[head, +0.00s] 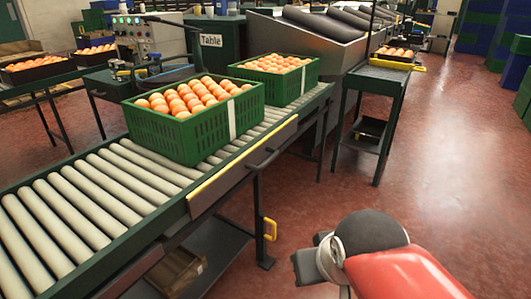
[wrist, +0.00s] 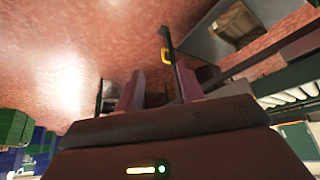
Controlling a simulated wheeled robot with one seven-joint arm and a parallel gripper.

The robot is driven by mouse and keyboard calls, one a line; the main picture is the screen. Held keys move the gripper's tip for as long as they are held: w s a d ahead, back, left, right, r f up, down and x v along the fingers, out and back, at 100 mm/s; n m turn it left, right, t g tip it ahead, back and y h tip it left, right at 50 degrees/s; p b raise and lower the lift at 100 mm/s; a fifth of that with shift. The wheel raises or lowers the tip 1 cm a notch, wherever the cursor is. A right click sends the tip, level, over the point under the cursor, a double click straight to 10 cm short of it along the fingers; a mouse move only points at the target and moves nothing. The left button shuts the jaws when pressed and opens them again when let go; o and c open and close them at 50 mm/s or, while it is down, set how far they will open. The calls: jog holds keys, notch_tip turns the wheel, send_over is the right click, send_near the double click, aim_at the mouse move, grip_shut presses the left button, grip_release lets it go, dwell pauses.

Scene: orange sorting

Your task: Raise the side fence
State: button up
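The side fence (head: 243,165) is a dark panel with a yellow edge strip and a black handle (head: 263,158). It lies along the near right side of the roller conveyor (head: 110,180), low beside the rollers. My gripper (head: 308,265) is at the lower right in the head view, over the floor, apart from the fence and below its height in the picture. In the wrist view my gripper (wrist: 160,88) shows two fingers spread apart with nothing held between them. I cannot clearly make out the fence in the wrist view.
Two green crates of oranges (head: 190,138) (head: 296,87) stand on the rollers. A yellow handle (head: 270,229) is on a conveyor leg; it also shows in the wrist view (wrist: 167,56). A lower shelf holds a box (head: 176,270). Red floor (head: 440,170) is clear at right.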

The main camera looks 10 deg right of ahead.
jog(key=shift+c, duration=0.4)
jog(key=w+a+m+g+y, duration=0.2)
jog(key=w+a+y, duration=0.3)
jog(key=w, duration=0.5)
jog(key=m+t+y, duration=0.3)
jog(key=y, duration=0.3)
send_near(269, 162)
jog(key=s+a, duration=0.9)
jog(key=a, duration=0.1)
jog(key=w+d+f+m+t, duration=0.3)
jog(key=w+d+t, duration=0.1)
jog(key=w+d, duration=0.4)
jog(key=shift+m, duration=0.3)
jog(key=p+x, duration=0.1)
jog(key=x, duration=0.8)
jog(key=shift+w+r+p, duration=0.15)
jog(key=shift+r+p, duration=0.1)
jog(key=shift+p, duration=0.15)
jog(key=shift+c, duration=0.4)
grip_shut()
